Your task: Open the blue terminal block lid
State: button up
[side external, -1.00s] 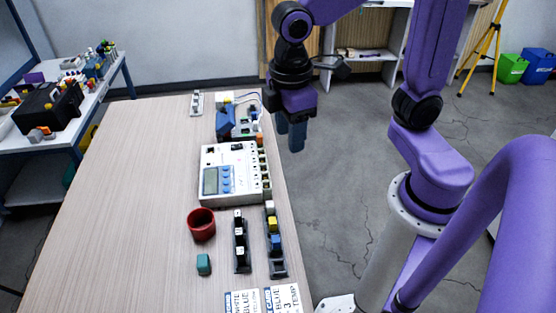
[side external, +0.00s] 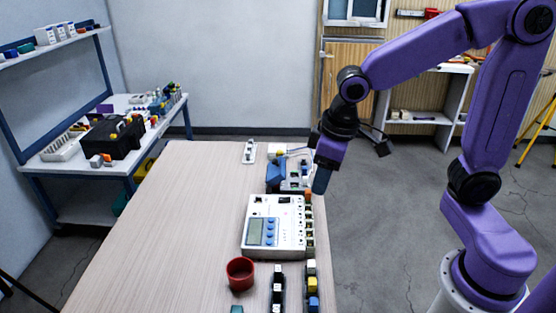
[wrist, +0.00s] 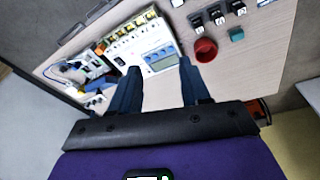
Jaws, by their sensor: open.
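A blue terminal block part (side external: 275,172) stands at the left of a pale circuit board (side external: 296,177) near the far right edge of the table. It also shows in the wrist view (wrist: 98,86), at the left. I cannot tell how far its lid is open. My gripper (side external: 320,184) is tilted, just right of the board and near the table edge. In the wrist view my gripper (wrist: 160,68) is open with nothing between its two dark blue fingers. The block lies outside the fingers, to their left.
A white meter box (side external: 275,226) with a screen and blue buttons sits in front of the board. A red cup (side external: 240,273) and dark racks with coloured blocks (side external: 312,287) stand nearer. A white strip (side external: 249,152) lies behind. The table's left side (side external: 160,240) is clear.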

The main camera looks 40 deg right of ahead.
jog(key=w+d+m+t+h, duration=0.1)
jog(key=w+d+m, duration=0.15)
jog(key=w, duration=0.45)
jog(key=w+d+m, duration=0.1)
jog(key=w+m, duration=0.2)
jog(key=w, duration=0.4)
jog(key=m+t+h, duration=0.1)
jog(key=m, duration=0.4)
send_near(274, 161)
jog(key=shift+n, duration=0.35)
jog(key=x, duration=0.8)
jog(key=shift+d, duration=0.15)
jog(key=shift+s, duration=0.1)
grip_shut()
